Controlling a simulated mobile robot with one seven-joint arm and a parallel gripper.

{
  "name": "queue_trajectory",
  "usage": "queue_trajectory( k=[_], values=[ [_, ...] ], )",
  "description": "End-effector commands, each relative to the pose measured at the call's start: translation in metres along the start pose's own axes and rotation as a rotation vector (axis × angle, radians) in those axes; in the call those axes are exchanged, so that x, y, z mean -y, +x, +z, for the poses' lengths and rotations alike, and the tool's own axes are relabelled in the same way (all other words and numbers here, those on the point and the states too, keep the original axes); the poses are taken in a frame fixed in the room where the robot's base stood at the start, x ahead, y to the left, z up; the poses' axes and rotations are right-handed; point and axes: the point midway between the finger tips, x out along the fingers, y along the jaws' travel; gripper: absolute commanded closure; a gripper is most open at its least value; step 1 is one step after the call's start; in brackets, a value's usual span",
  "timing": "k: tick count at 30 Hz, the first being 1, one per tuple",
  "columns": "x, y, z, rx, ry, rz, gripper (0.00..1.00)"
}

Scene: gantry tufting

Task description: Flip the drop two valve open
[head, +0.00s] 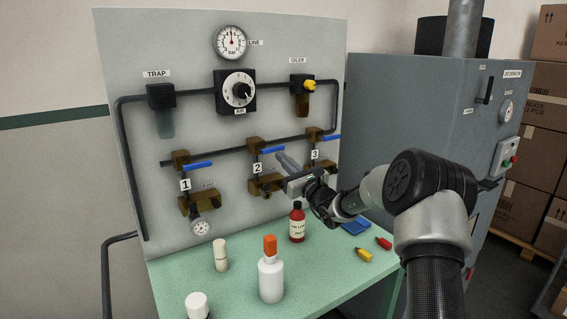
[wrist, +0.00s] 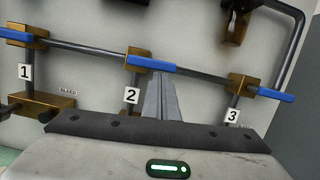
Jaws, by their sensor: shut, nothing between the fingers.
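The drop two valve has a brass body (head: 254,145) with a blue lever (head: 272,150), above the "2" label on the panel. The lever lies roughly level, pointing right, across its vertical drop pipe. In the wrist view the blue lever (wrist: 152,64) runs from the brass body (wrist: 134,56) to the right. My gripper (head: 280,158) is shut and empty, its fingertips close beside the lever. In the wrist view the closed fingers (wrist: 161,78) end just below the lever, right of the "2" label. I cannot tell whether they touch it.
Similar blue levers sit at drop one (head: 198,165) and drop three (head: 330,137), both also level. A green bench (head: 235,290) below holds a white bottle with orange cap (head: 271,278), a red bottle (head: 297,225) and small items. A grey cabinet (head: 410,120) stands at right.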

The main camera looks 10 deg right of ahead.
Motion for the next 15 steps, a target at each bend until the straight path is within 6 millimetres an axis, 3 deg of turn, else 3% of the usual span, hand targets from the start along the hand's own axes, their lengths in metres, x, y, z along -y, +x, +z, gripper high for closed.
queue_trajectory(
  k=[8,15],
  values=[
    [0.003,0.001,0.003,0.003,-0.089,0.022,1.00],
    [0.007,0.003,0.011,0.004,-0.273,0.066,1.00]
  ],
)
